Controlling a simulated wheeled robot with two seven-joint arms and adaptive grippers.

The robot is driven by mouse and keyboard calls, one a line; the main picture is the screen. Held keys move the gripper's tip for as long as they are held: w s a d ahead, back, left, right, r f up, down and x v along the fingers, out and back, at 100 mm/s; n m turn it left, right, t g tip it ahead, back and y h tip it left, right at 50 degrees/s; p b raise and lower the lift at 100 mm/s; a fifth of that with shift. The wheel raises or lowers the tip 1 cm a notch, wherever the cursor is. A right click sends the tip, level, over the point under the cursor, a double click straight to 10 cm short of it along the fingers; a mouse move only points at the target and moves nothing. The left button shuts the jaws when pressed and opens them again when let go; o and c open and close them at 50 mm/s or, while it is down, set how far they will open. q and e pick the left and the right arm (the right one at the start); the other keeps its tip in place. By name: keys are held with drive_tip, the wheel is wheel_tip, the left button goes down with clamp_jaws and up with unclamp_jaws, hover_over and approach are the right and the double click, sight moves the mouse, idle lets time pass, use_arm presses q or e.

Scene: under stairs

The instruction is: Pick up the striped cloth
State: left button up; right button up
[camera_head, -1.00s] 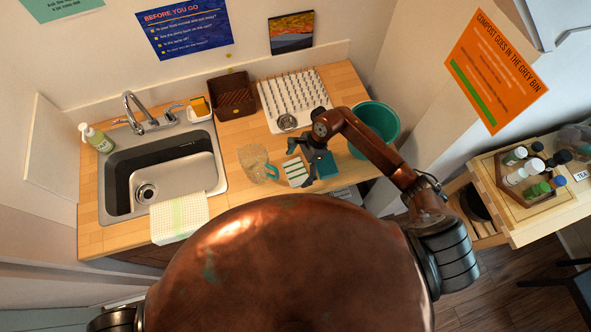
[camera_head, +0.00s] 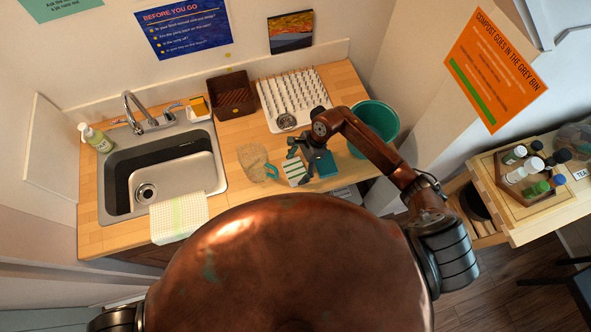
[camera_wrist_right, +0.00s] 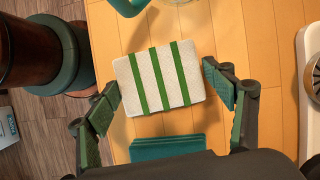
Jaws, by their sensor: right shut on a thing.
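The striped cloth (camera_head: 295,171) is a folded white square with green stripes, lying on the wooden counter (camera_head: 232,190). It also shows in the right wrist view (camera_wrist_right: 160,80). My right gripper (camera_head: 298,158) is over it, reaching in from the right. The cloth looks flat and I cannot tell any lift from the counter. My left gripper is not in view.
A teal folded item (camera_head: 327,168) lies right beside the cloth. A translucent item (camera_head: 254,160) with a teal loop is to its left. A drying rack (camera_head: 294,95) and a green tub (camera_head: 378,122) stand behind. The sink (camera_head: 160,170) is further left, a pale checked towel (camera_head: 179,217) over its edge.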

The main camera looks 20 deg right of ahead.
sight(293, 170)
drive_tip(key=shift+r, duration=0.1)
drive_tip(key=shift+w+r, duration=0.1)
drive_tip(key=shift+r, duration=0.15)
wheel_tip(293, 170, up, 2)
drive_tip(key=shift+r+b, duration=0.15)
drive_tip(key=shift+b, duration=0.9)
drive_tip(key=s+r, duration=0.1)
drive_tip(key=r, duration=0.1)
drive_tip(key=s+d+r+b, duration=0.1)
drive_tip(key=s, duration=0.1)
drive_tip(key=s+r, duration=0.1)
drive_tip(key=r, duration=0.1)
drive_tip(key=shift+s+d+r, duration=0.3)
drive_tip(key=shift+s, duration=0.1)
drive_tip(key=s+d+r+b, duration=0.2)
drive_tip(key=s+r, duration=0.2)
drive_tip(key=s, duration=0.5)
drive_tip(key=shift+d+r+b, duration=0.15)
drive_tip(key=shift+r+b, duration=0.05)
drive_tip(key=shift+b, duration=0.15)
drive_tip(key=shift+w, duration=0.1)
